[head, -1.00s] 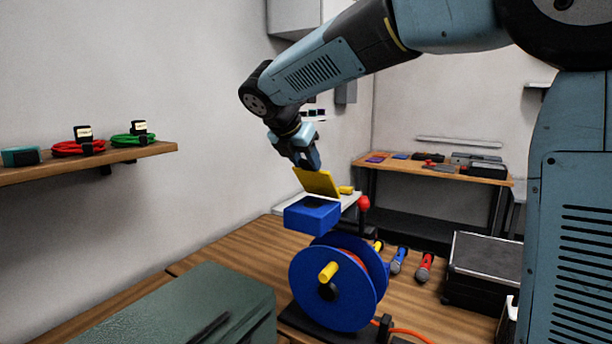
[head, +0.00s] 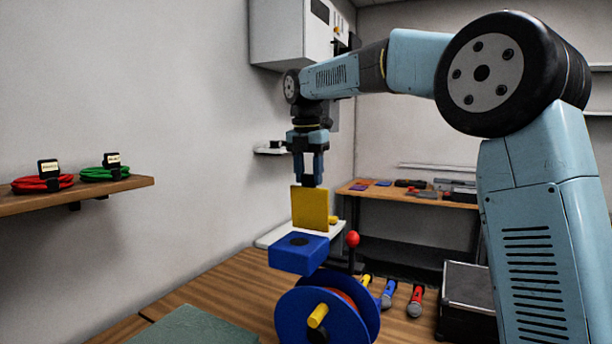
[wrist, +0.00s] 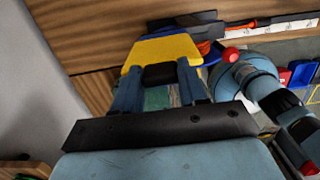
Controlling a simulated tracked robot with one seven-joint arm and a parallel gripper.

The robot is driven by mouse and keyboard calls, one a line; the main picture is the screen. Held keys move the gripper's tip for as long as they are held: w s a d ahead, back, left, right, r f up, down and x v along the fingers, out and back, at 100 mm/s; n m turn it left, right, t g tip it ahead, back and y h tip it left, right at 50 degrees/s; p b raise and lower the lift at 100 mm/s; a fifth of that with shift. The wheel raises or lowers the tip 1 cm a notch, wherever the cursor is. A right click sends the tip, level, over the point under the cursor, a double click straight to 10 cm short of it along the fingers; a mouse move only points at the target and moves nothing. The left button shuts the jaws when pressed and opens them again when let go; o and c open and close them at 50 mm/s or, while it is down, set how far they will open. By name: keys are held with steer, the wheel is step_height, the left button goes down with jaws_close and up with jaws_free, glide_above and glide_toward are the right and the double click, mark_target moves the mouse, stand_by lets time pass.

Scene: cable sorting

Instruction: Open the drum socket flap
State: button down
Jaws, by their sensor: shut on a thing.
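The blue drum (head: 318,312) stands on the bench with a blue socket box (head: 298,256) on top. A dark round socket (head: 300,240) shows on the box's top face. The yellow flap (head: 309,210) stands raised, nearly upright, at the back edge of the box. My gripper (head: 308,179) points down from above and is shut at the flap's top edge. In the wrist view the fingers (wrist: 160,76) are either side of a dark piece at the edge of the yellow flap (wrist: 162,47). The fingers partly hide this contact.
A wall shelf (head: 105,194) with red and green cable coils is at left. A green case (head: 195,328) is at front left. A red ball knob (head: 352,239) and several coloured microphones (head: 388,293) are right of the drum. A black case (head: 468,300) is further right.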

steer(key=shift+w+f, duration=0.1)
steer(key=shift+f, duration=0.15)
steer(key=c, duration=0.6)
jaws_free()
steer(key=shift+w, duration=0.1)
steer(key=shift+r, duration=0.1)
steer(key=shift+r, duration=0.15)
step_height(320, 180, up, 13)
steer(key=s, duration=0.1)
steer(key=shift+a, duration=0.35)
steer(key=shift+s+r, duration=0.1)
